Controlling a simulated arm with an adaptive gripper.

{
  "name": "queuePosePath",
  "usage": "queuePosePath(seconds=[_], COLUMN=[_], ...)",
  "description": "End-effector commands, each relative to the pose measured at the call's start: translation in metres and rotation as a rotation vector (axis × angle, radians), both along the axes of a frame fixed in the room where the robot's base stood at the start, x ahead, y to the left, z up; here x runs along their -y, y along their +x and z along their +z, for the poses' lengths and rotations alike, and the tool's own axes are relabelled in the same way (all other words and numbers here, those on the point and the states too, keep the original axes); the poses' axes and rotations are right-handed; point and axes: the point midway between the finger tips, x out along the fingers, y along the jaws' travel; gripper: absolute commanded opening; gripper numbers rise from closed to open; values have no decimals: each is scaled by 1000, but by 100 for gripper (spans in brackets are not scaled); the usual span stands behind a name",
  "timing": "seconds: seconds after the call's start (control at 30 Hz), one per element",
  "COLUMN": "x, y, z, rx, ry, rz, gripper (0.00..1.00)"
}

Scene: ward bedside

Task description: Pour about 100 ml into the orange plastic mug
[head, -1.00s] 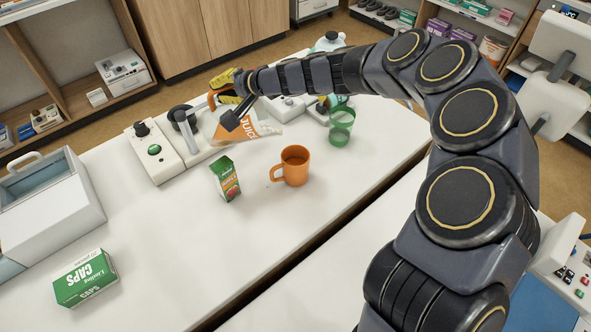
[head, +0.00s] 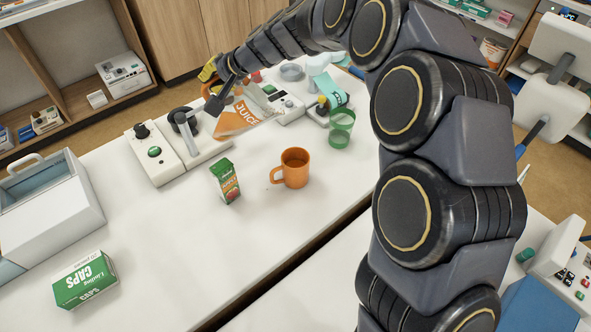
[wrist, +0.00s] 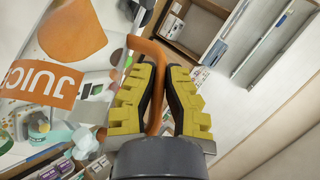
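The orange plastic mug (head: 296,172) stands upright on the white table in the head view, its handle to the left; I cannot make out any liquid in it. A juice jug (head: 238,117) with an orange JUICE label is behind and left of the mug, partly hidden by my arm; it looks tilted. In the wrist view the jug (wrist: 80,55) fills the left side. My gripper (wrist: 160,88), with yellow fingers, is shut on the jug's orange handle. In the head view the gripper (head: 209,74) is partly hidden by my arm. Whether the jug touches the table is unclear.
A small green carton (head: 225,181) stands left of the mug. A green tumbler (head: 341,128) is behind it to the right. A white device with a green button (head: 154,153) is left of the jug. A CAPS box (head: 85,279) lies front left. The front middle table is clear.

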Motion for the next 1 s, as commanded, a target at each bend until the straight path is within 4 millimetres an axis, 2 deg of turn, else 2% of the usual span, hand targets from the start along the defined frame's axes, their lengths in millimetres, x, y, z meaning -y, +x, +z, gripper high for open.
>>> queuePosePath(seconds=[0.6, 1.0], x=[-19, -36], y=[2, 2], z=[0, -8], rx=[35, 50], ry=[-237, -410], rz=[25, 40], gripper=[0, 0])
